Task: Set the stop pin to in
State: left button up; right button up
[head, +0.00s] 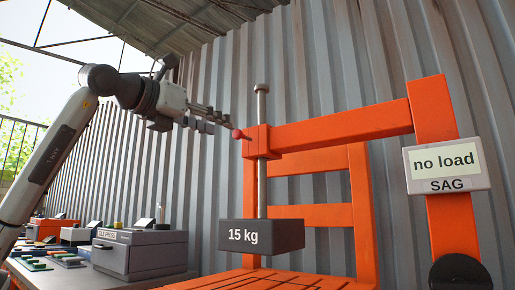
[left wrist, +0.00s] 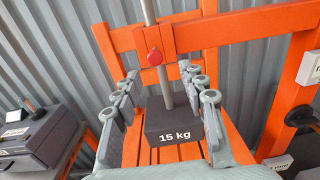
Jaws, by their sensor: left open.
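The stop pin shows as a red knob (head: 237,134) sticking out to the left of the orange guide block (head: 257,142) around a vertical steel rod (head: 262,105). The knob also shows in the left wrist view (left wrist: 154,58), in front of the rod. A dark 15 kg weight (head: 260,236) sits on the rod below the block. My left gripper (head: 218,117) is open and empty, its fingertips close to the knob and slightly above it in the head view. In the left wrist view its fingers (left wrist: 159,74) spread to either side of the knob. My right gripper is not in view.
An orange frame (head: 345,130) carries a sign (head: 447,165) reading "no load" and "SAG". An orange slatted seat (head: 270,280) lies below the weight. A grey box (head: 138,253) and other equipment stand at the lower left. A corrugated metal wall is behind.

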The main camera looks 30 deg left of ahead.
aim_at(236, 132)
pick_arm(q)
jog(key=shift+y, duration=0.3)
jog(key=w, duration=0.5)
jog(key=shift+w+a+r, duration=0.1)
jog(key=shift+w+r, duration=0.1)
jog(key=shift+w, duration=0.15)
jog(key=shift+w+p, duration=0.3)
jog(key=shift+w, duration=0.4)
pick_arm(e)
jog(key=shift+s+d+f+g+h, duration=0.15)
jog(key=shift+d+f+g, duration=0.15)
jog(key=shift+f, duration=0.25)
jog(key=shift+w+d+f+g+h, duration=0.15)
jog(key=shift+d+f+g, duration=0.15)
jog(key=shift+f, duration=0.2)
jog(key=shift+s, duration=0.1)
pick_arm(q)
grip_shut()
